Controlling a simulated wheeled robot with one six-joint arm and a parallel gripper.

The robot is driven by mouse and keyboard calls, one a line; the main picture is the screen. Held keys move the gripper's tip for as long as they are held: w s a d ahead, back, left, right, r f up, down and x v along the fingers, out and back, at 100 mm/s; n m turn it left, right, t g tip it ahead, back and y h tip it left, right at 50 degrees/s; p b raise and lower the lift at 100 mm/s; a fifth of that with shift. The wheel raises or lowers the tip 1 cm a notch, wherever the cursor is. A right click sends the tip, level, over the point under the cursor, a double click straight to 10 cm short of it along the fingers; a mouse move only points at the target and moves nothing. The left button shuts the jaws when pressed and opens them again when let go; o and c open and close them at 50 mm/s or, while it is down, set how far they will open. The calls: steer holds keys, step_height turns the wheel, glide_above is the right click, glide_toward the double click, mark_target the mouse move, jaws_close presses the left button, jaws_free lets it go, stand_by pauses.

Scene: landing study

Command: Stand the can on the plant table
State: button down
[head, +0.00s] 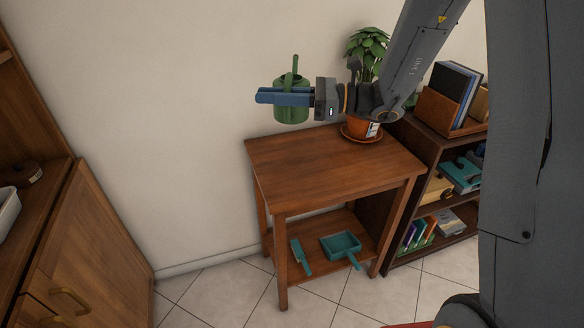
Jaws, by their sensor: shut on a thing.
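A green watering can (291,110) is held in the air in the head view, above and a little left of the wooden plant table (310,164). My gripper (280,97) is shut on the can, with its blue fingers across the can's body. The can looks upright, and its lower edge is well clear of the tabletop. The fingers hide part of its body. A potted plant (368,48) stands at the table's back right in a terracotta pot on a saucer (349,137). My arm partly hides the plant and pot.
The table's front and left top is bare. Its lower shelf holds a teal dustpan (341,245) and a teal brush (300,256). A dark bookshelf (435,150) with books and a file holder stands right of it. A wooden cabinet (100,240) stands at left.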

step_height(320, 180, down, 18)
steer(key=p, duration=0.1)
steer(key=shift+r, duration=0.25)
stand_by(0.5)
steer(key=c, duration=1.8)
jaws_free()
steer(key=shift+f, duration=0.15)
steer(key=shift+o, duration=0.2)
steer(key=shift+f, duration=0.1)
